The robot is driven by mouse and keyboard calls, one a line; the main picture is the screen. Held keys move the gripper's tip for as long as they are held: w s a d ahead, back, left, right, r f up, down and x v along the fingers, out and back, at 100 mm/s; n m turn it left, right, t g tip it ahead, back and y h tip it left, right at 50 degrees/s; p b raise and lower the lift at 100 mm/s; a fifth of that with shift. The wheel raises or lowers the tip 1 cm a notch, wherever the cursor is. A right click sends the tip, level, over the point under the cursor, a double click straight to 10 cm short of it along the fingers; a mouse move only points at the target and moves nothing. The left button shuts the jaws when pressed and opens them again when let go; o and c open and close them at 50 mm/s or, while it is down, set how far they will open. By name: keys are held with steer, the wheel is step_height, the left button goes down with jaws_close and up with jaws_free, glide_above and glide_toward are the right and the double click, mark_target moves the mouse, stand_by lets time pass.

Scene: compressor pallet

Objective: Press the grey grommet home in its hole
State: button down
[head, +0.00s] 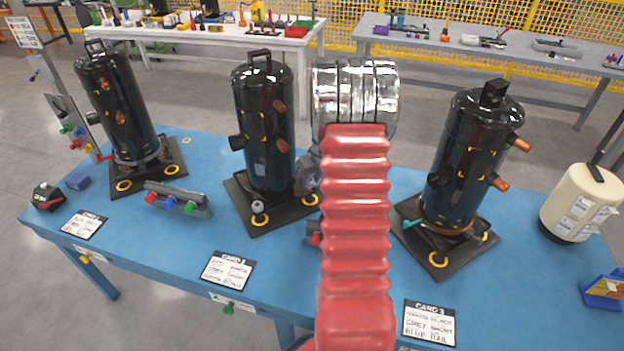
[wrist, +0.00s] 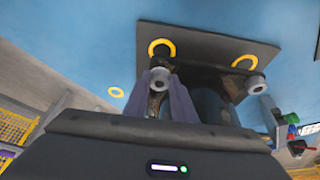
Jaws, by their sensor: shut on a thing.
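The middle black compressor (head: 265,130) stands on a black base plate (head: 240,203) with yellow rings at its front corners. In the wrist view, my gripper (wrist: 163,98) is shut on a grey grommet (wrist: 163,84). The grommet overlaps the lower edge of one yellow ring (wrist: 162,47); whether it touches the plate I cannot tell. In the head view, my gripper (head: 307,180) is just above the right front ring (head: 310,199), partly hidden behind my red arm. A second grey grommet-like piece (head: 258,207) stands at the left front ring (head: 262,220); it also shows in the wrist view (wrist: 255,85).
Compressors stand left (head: 118,105) and right (head: 468,150) on similar plates. A grey holder with coloured plugs (head: 178,199) lies left of the middle plate. Cards (head: 228,270) lie along the front. A cream canister (head: 580,205) is far right. Blue table (head: 150,240) shows bare between them.

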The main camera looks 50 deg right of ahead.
steer(key=shift+f, duration=1.2)
stand_by(0.4)
steer(key=c, duration=1.4)
jaws_free()
steer(key=shift+r, duration=0.1)
steer(key=v, duration=1.3)
steer(key=shift+r, duration=0.2)
steer(key=shift+s, duration=0.1)
